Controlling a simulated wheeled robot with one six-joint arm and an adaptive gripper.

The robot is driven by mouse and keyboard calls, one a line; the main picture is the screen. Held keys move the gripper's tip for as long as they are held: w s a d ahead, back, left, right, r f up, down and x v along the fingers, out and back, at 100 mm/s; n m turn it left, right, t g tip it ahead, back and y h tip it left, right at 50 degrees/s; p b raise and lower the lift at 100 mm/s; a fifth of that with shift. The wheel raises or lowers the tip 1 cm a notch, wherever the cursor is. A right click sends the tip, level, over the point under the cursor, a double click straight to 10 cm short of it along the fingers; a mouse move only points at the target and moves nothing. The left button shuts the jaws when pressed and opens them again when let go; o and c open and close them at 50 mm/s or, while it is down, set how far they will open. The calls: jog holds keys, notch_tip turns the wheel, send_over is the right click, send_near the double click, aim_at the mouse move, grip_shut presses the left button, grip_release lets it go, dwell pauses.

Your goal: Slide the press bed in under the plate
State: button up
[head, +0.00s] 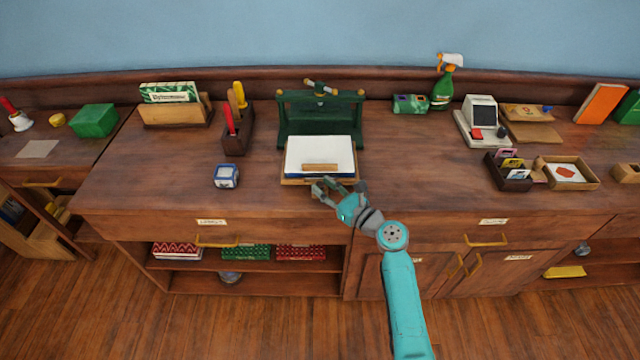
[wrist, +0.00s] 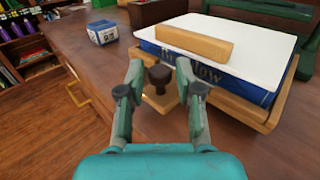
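The press is a dark green frame (head: 320,112) with a handle on top, standing at the back of the wooden counter. The press bed (head: 284,181) is a wooden tray pulled out in front of it. On the bed lie a blue book (wrist: 205,74), a white sheet or board (head: 300,146) and a wooden block (head: 320,167). A dark round knob (wrist: 160,76) stands on the bed's front tab. My gripper (head: 340,187) is at the bed's front edge. In the wrist view its fingers (wrist: 160,88) are apart, on either side of the knob. The plate is not clearly distinguishable.
A blue and white box (head: 226,176) stands left of the bed. A tool holder (head: 238,130) with colored handles is left of the press. A green spray bottle (head: 444,85) and a card reader (head: 480,122) stand to the right. The counter between bed and card boxes is clear.

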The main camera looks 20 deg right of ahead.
jog(key=shift+x, duration=1)
grip_shut()
